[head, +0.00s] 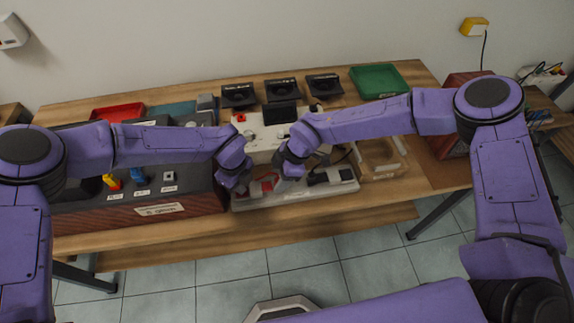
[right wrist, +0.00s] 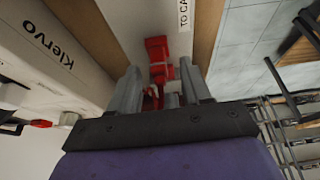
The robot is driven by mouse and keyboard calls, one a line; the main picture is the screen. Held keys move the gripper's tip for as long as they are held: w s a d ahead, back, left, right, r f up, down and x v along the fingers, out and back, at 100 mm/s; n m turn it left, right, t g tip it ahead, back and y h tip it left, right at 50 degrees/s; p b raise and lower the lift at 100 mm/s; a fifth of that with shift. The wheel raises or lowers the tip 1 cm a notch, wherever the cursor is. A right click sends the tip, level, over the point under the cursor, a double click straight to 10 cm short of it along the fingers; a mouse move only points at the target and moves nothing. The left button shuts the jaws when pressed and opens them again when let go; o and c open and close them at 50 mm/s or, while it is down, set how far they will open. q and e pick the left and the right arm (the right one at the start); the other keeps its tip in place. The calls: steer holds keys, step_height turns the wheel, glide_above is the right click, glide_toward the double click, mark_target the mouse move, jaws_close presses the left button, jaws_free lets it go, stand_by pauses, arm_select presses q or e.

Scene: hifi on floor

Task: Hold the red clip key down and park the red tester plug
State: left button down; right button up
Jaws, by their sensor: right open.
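A red piece (head: 268,183) lies on the white tray (head: 300,193) between my two grippers. In the right wrist view a red block (right wrist: 158,48) sits on a white labelled surface, with a smaller red part (right wrist: 152,97) close to my fingers. I cannot tell which of these is the plug or the key. My right gripper (right wrist: 160,90) is open, its fingers either side of the smaller red part; in the head view it is over the tray (head: 289,168). My left gripper (head: 238,185) is at the tray's left end, its fingers too small to read.
A white unit (head: 262,150) stands behind the tray. A dark box (head: 150,208) with yellow and blue plugs stands left. Black holders (head: 282,90) line the back, with a green tray (head: 378,79) and red tray (head: 118,112). A clear-walled frame (head: 382,160) is right.

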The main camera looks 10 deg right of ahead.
mark_target(278, 179)
steer(key=shift+a+f, duration=0.2)
steer(key=shift+f, duration=0.4)
jaws_close()
steer(key=shift+r, duration=0.65)
stand_by(0.8)
steer(key=shift+r, duration=1.6)
arm_select(q)
steer(key=shift+r, duration=3)
